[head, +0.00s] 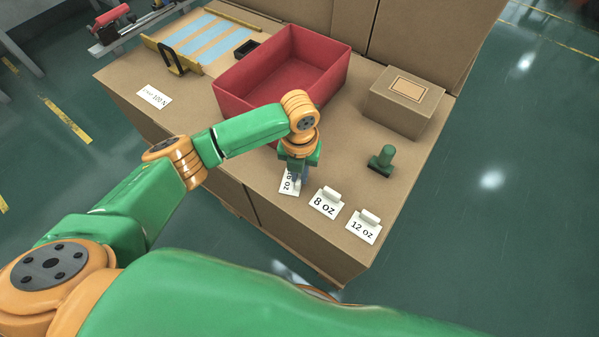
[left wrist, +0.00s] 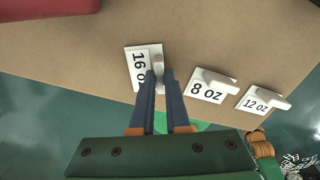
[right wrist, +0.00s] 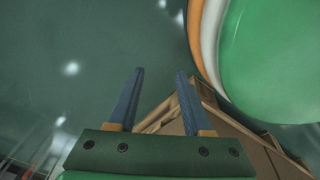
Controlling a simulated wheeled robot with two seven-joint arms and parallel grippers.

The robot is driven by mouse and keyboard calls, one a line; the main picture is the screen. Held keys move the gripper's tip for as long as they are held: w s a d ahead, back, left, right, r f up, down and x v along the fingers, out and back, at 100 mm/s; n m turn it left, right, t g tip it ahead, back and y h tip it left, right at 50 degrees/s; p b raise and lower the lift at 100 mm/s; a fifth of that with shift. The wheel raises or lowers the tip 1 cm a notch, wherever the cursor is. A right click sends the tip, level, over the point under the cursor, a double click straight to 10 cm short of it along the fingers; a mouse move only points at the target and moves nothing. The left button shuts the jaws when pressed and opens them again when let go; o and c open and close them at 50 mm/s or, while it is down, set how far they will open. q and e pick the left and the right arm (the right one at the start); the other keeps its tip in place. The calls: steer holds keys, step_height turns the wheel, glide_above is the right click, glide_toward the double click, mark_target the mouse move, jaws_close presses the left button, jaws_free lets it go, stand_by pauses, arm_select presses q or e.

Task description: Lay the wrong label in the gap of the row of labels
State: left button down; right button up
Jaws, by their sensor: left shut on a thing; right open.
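My left gripper (head: 299,178) is shut on the upright tab of a white label reading "16 oz" (head: 288,186). In the left wrist view the label (left wrist: 135,68) lies left of the fingers (left wrist: 160,76), its text turned about a quarter turn from its neighbours. It is at or close to the table top; contact is unclear. The "8 oz" label (head: 324,205) and "12 oz" label (head: 362,228) stand to its right along the front edge, each with a tab. My right gripper (right wrist: 160,73) is open and empty, away from the table over the floor.
A red bin (head: 240,104) stands behind the left gripper. A cardboard box (head: 403,103) and a green stamp-like object (head: 381,158) are at the right. Another white card (head: 154,97) lies at far left. The table front edge is close to the labels.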

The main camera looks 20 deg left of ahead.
mark_target(299, 177)
arm_select(q)
steer(key=c, duration=0.9)
jaws_free()
arm_select(e)
steer(key=shift+a, duration=0.25)
steer(key=shift+a, duration=0.1)
arm_select(q)
step_height(299, 177, up, 12)
steer(key=p, duration=0.3)
steer(key=shift+r+p, duration=0.15)
steer(key=shift+p, duration=0.2)
arm_select(e)
steer(key=shift+g, duration=0.4)
steer(key=s+r, duration=0.1)
steer(key=a+r, duration=0.1)
steer(key=s+r, duration=0.1)
steer(key=shift+s+a+r, duration=0.15)
steer(key=shift+s+a, duration=0.15)
steer(key=shift+a, duration=0.1)
